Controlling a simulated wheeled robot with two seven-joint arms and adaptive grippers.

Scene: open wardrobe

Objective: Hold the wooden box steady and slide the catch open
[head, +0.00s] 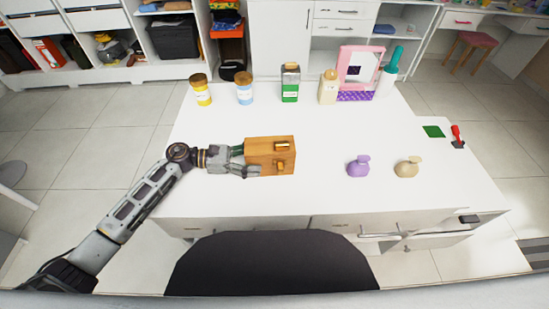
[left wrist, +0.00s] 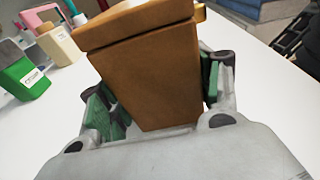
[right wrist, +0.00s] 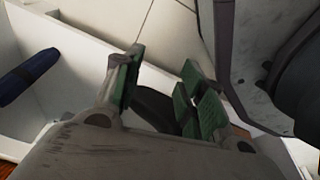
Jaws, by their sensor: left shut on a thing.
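The wooden box (head: 260,158) stands on the white table, left of the middle. In the left wrist view the box (left wrist: 155,75) sits between the green pads of the left gripper (left wrist: 160,105).
The white table (head: 330,195) has several jars and bottles along its back edge, including a green one (head: 290,88). A purple bottle (head: 358,166) and a beige bottle (head: 407,167) stand to the right. The table between box and purple bottle is clear.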

